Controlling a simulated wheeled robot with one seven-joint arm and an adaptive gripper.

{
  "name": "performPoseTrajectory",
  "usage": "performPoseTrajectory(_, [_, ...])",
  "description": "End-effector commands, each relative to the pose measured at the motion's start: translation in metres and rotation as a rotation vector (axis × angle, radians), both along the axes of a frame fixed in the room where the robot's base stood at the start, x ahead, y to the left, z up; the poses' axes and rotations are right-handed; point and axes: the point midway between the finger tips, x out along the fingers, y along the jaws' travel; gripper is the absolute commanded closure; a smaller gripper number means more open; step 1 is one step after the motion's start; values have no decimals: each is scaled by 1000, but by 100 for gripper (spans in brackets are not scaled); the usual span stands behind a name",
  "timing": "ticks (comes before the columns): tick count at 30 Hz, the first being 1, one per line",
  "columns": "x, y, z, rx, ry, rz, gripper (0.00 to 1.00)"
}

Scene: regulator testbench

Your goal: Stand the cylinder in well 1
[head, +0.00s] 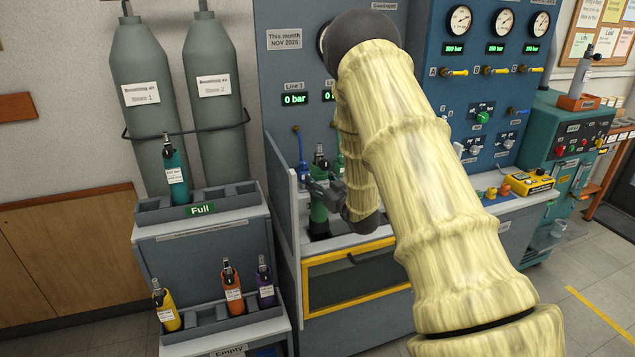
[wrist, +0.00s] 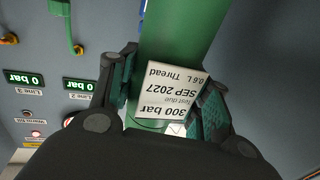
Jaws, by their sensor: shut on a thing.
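A green cylinder (head: 319,208) with a black valve on top stands upright inside the bench's guarded bay, at the left. My gripper (head: 330,195) is shut on it from the right. In the wrist view the cylinder (wrist: 180,40) runs between the two finger pads, and its white label reads upside down "300 bar, SEP 2027, 0.6 L Thread". The cylinder's lower end is at a dark opening (head: 319,236) in the bay floor. I cannot tell whether it rests in it or hangs just above. No well number is readable, and my arm hides much of the bay.
A clear side panel (head: 284,205) stands close left of the cylinder, and a yellow-framed front (head: 345,275) lies below. A "Full" rack (head: 201,210) holds a teal cylinder (head: 175,175). The lower "Empty" rack (head: 205,337) holds yellow, orange and purple cylinders. Line displays (head: 294,99) read 0 bar.

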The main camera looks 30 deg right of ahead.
Motion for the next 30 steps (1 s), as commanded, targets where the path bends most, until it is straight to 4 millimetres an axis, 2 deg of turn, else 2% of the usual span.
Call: performPoseTrajectory(30, [1, 1, -57, 0, -4, 1, 86])
